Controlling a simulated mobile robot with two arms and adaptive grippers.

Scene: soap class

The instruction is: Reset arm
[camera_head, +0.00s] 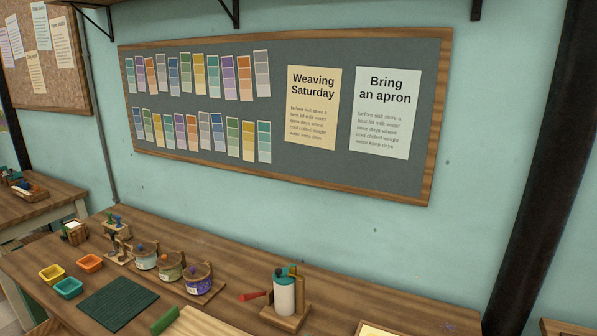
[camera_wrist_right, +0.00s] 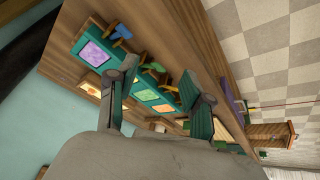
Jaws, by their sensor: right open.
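My right gripper (camera_wrist_right: 158,78) shows in the right wrist view with its two grey fingers spread apart. It is open, and nothing is seen between the fingers. Beyond it is a teal tray (camera_wrist_right: 78,50) with purple, green and orange squares, partly hidden by the fingers. I cannot tell the exact distance to it. Neither gripper shows in the head view, and my left gripper is in no view.
The head view shows a wooden bench (camera_head: 230,238) along the wall. On it are a dark green mat (camera_head: 118,304), small trays including a yellow one (camera_head: 51,274), lidded jars (camera_head: 170,268) and a white roll on a stand (camera_head: 285,296). A black post (camera_head: 540,170) stands at right.

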